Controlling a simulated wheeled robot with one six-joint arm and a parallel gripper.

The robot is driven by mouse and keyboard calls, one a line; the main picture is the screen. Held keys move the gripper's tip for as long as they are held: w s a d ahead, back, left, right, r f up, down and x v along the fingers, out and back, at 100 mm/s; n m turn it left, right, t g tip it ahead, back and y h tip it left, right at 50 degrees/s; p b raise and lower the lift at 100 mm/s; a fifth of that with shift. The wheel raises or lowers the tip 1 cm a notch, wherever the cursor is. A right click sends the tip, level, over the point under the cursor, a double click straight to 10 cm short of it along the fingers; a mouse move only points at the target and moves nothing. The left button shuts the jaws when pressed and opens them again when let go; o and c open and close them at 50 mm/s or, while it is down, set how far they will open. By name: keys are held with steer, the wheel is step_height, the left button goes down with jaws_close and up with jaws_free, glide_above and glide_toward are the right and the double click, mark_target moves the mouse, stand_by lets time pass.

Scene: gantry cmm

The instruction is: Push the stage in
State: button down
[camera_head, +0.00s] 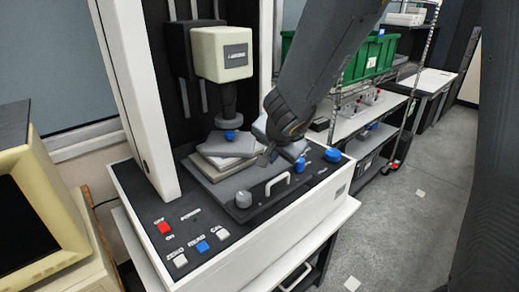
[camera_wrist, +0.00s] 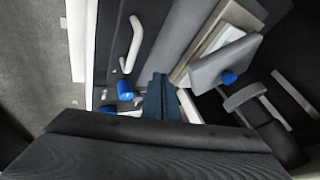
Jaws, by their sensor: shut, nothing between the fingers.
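The stage (camera_head: 255,200) is a dark grey slab on the white measuring machine, with a pale handle (camera_head: 278,183) on its front. Lighter flat plates (camera_head: 228,145) lie stacked behind the front part of the slab. In the wrist view, the handle (camera_wrist: 133,45) stands left of the grey slab (camera_wrist: 172,40). My gripper (camera_head: 266,158) is shut and empty, pointing down over the stage just behind the handle. Its fingers also show in the wrist view (camera_wrist: 159,88). I cannot tell whether the fingertips touch the stage. My arm hides part of the machine's right side.
A probe head (camera_head: 222,55) with a blue tip (camera_head: 230,135) hangs over the plates. Buttons (camera_head: 202,246) line the front left. A beige monitor (camera_head: 30,200) stands at left.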

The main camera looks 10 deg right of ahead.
steer(key=w+m, duration=0.1)
steer(key=w, duration=0.1)
steer(key=b, duration=0.6)
glide_toward(269, 167)
steer(key=x, duration=0.5)
steer(key=shift+f, duration=0.15)
steer(key=w+a, duration=0.1)
steer(key=w+p, duration=0.1)
steer(key=shift+w+a, duration=0.25)
steer(key=shift+a, duration=0.15)
steer(key=shift+w+a, duration=0.3)
steer(key=shift+w, duration=0.15)
